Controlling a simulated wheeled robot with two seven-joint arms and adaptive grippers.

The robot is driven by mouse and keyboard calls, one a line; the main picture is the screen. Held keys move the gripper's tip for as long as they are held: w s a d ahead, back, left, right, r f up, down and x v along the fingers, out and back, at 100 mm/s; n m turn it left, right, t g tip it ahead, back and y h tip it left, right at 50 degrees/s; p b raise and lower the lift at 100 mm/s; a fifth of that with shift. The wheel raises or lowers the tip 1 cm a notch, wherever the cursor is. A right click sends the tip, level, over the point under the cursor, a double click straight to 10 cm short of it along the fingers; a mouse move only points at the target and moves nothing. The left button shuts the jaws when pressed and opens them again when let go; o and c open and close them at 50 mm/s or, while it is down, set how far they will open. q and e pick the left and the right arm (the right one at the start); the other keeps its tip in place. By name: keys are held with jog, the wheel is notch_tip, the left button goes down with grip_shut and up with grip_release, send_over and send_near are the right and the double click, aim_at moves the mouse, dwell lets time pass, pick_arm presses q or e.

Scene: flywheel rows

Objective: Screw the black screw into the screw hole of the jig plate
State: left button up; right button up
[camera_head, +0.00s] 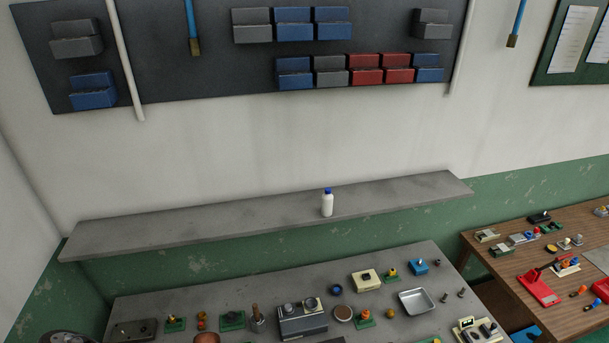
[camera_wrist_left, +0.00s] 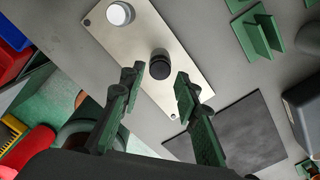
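In the left wrist view a pale metal plate (camera_wrist_left: 185,52), which looks like the jig plate, lies on the grey bench. A round black part (camera_wrist_left: 160,66), likely the black screw, stands on the plate near its middle. Its lower end and any hole under it are hidden. A silver-white round part (camera_wrist_left: 120,13) sits near the plate's upper end. My left gripper (camera_wrist_left: 157,76) is open, with its two dark green fingers apart and pointing toward the black part. The black part shows between the fingertips, with gaps on both sides. Neither gripper shows in the head view.
Beside the plate are a dark flat square (camera_wrist_left: 250,135), green brackets (camera_wrist_left: 262,35) and red and blue bins at the left. In the head view, the bench (camera_head: 260,285) carries many small parts and a metal tray (camera_head: 416,301). A shelf (camera_head: 250,220) holds a white bottle (camera_head: 327,204).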

pick_arm(q)
jog(key=shift+f, duration=0.1)
jog(key=shift+f+b, duration=0.55)
jog(key=shift+f, duration=0.9)
jog(key=shift+c, duration=0.4)
grip_shut()
jog(key=m+p, duration=0.1)
jog(key=m, duration=0.4)
jog(key=m, duration=0.5)
